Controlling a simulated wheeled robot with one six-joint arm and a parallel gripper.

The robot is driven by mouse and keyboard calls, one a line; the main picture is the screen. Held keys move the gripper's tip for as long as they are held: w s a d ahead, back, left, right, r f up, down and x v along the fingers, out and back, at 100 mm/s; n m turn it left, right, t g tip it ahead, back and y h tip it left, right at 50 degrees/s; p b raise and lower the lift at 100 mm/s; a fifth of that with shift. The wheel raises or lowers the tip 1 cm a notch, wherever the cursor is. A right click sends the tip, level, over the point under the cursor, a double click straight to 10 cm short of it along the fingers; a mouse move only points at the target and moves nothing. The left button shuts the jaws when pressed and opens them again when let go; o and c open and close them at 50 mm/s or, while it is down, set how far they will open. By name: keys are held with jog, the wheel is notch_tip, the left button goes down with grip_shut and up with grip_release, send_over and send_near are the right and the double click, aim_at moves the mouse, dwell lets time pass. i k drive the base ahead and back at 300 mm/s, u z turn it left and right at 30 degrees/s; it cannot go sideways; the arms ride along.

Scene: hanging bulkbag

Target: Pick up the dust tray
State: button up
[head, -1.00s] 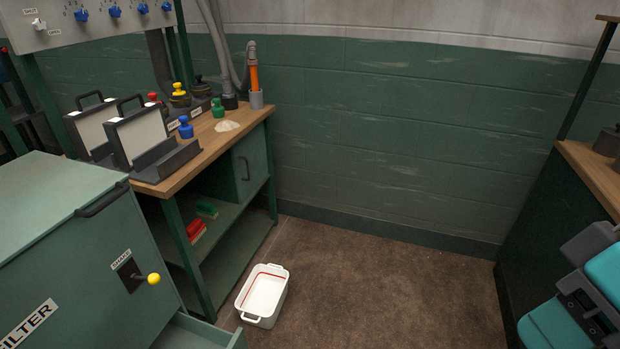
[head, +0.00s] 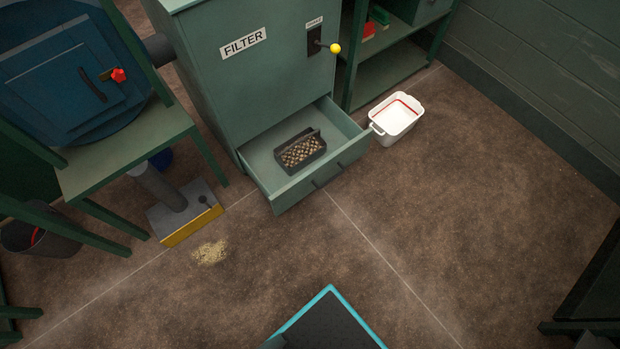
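A small dark tray (head: 322,153) with a bar across its top sits inside the open bottom drawer (head: 262,160) of the green filter cabinet. It holds many pale, grainy lumps. No label on it can be read, so I take it to be the dust tray from its place. My gripper is not in view, so whether it is open or shut does not show.
A white tub (head: 384,138) with a red line inside stands on the floor right of the drawer. Pale spilled grain (head: 209,252) lies near a yellow-edged floor plate (head: 190,228). A dark bucket (head: 48,238) stands at left. The floor at right is clear.

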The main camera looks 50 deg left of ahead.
aim_at(297, 152)
jog(key=k, duration=0.55)
jog(key=u, duration=0.75)
jog(key=i, duration=0.75)
jog(key=u, duration=0.65)
